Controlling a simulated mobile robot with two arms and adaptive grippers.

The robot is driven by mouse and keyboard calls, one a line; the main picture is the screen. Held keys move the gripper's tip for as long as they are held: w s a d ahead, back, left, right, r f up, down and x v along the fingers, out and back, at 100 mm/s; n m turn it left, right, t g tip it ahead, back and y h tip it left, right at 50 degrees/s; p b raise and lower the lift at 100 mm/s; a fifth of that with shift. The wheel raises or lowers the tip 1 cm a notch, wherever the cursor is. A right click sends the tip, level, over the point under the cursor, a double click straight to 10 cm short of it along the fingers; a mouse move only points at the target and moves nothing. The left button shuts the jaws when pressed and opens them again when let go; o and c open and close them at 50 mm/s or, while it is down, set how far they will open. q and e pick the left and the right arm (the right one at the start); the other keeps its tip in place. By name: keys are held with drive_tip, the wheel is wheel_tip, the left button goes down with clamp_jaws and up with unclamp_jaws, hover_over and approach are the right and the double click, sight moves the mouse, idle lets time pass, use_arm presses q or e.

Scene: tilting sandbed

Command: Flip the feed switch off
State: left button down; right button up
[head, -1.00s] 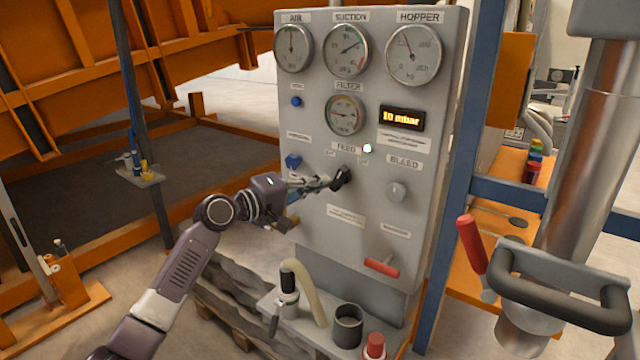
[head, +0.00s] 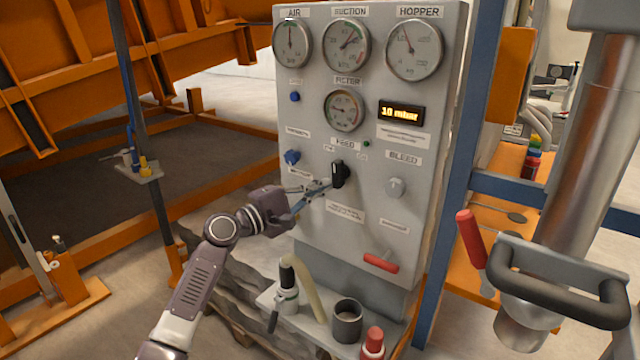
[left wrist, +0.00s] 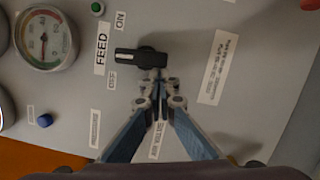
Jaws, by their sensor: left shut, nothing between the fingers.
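The black feed switch (head: 339,174) is on the grey panel (head: 300,215) under the FEED label. Its handle stands nearly upright. In the left wrist view the switch (left wrist: 140,57) lies sideways, its long axis running between the rotated ON and OFF labels. The small feed lamp (head: 366,143) is dark green, unlit. My left gripper (head: 325,187) is shut and empty, with its fingertips just left of and below the switch. In the left wrist view its tips (left wrist: 158,84) are close to the handle; I cannot tell whether they touch. My right gripper is out of view.
The bleed knob (head: 395,187) is right of the switch, and a red lever handle (head: 381,263) is lower down. A blue knob (head: 292,157) is at the left. A shelf below holds a hose nozzle (head: 288,285) and a dark cup (head: 347,320). Blue post (head: 466,150) borders the right.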

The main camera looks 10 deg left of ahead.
use_arm(q)
drive_tip(key=shift+s+d+f+n+t+p, duration=0.1)
drive_tip(key=shift+d+n+t+p, duration=0.1)
drive_tip(key=shift+n, duration=0.5)
drive_tip(key=shift+s+d+f+n+t+p, duration=0.1)
drive_tip(key=shift+d+n+t, duration=0.1)
drive_tip(key=shift+n, duration=0.5)
drive_tip(key=shift+s+d+f+n+t+p, duration=0.1)
drive_tip(key=shift+d+n+t, duration=0.1)
drive_tip(key=shift+n, duration=0.5)
drive_tip(key=v, duration=1.2)
drive_tip(key=shift+a, duration=0.1)
